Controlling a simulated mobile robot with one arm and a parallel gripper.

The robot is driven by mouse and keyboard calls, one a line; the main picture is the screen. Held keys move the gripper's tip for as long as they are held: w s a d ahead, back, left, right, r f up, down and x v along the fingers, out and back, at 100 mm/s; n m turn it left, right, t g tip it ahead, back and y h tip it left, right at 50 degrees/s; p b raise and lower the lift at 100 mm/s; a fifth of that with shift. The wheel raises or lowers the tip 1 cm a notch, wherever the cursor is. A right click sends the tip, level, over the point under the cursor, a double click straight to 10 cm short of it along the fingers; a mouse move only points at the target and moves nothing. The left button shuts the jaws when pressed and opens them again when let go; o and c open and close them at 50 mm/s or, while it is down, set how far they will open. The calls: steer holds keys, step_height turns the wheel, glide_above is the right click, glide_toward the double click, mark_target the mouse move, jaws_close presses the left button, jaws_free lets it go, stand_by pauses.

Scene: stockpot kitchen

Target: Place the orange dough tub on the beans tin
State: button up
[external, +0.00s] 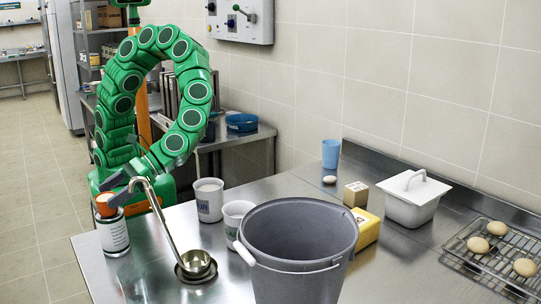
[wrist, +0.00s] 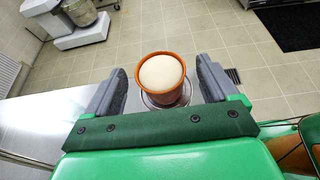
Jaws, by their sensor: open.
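The orange dough tub (external: 105,206), with pale dough inside, sits upright on top of the beans tin (external: 114,236) at the table's left end. In the wrist view the tub (wrist: 163,80) is between my fingers, and the tin's metal rim shows just under it. My gripper (external: 116,190) is open around the tub, with a gap visible on each side. The fingers partly hide the tub in the external view.
A ladle (external: 160,215) stands in a small holder close to the right of the tin. White cups (external: 208,200), a grey bucket (external: 298,245), a yellow block (external: 366,230), a white lidded container (external: 412,200) and a wire rack (external: 500,250) stand further right.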

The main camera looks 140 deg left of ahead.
steer(key=v, duration=1.2)
